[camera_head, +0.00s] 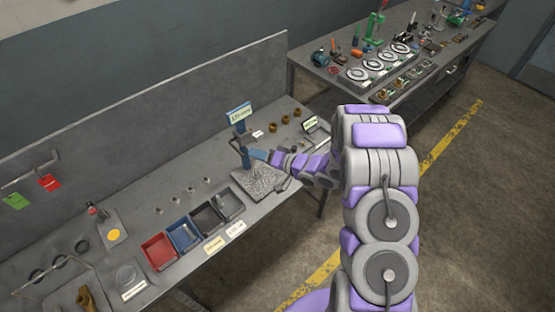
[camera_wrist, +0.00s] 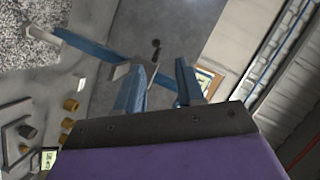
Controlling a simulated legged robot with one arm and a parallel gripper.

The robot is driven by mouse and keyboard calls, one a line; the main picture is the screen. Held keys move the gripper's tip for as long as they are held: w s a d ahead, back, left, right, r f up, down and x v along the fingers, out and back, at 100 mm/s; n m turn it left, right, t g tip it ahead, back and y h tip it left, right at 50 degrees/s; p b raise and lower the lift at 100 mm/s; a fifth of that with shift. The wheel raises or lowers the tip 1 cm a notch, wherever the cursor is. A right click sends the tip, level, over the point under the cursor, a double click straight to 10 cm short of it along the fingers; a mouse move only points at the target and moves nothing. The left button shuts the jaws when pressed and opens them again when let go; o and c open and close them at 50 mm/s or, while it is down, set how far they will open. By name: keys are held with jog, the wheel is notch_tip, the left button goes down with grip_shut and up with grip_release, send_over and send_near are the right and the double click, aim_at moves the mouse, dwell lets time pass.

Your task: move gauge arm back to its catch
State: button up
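The gauge stand (camera_head: 244,157) rises beside a speckled stone plate (camera_head: 268,184) on the long grey bench. In the wrist view, a blue bar that looks like the gauge arm (camera_wrist: 88,45) runs from beside the stone plate (camera_wrist: 25,42) to a small grey block (camera_wrist: 120,71). My gripper (camera_wrist: 163,66) has two blue fingers spread apart, with a clear gap between them. The left finger is close to the grey block; I cannot tell whether they touch. In the head view, my gripper (camera_head: 262,155) is beside the stand, partly hidden by my wrist. I cannot make out the catch.
A blue and white sign (camera_head: 240,113) stands behind the gauge stand. Several brass pieces (camera_head: 285,119) lie behind my wrist. Red (camera_head: 159,251), blue and dark bins line the bench front, left of the plate. A second bench (camera_head: 400,66) with dials stands at the back right.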

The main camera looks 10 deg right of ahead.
jog(key=v, duration=0.7)
jog(key=shift+d, duration=0.2)
jog(key=shift+s, duration=0.1)
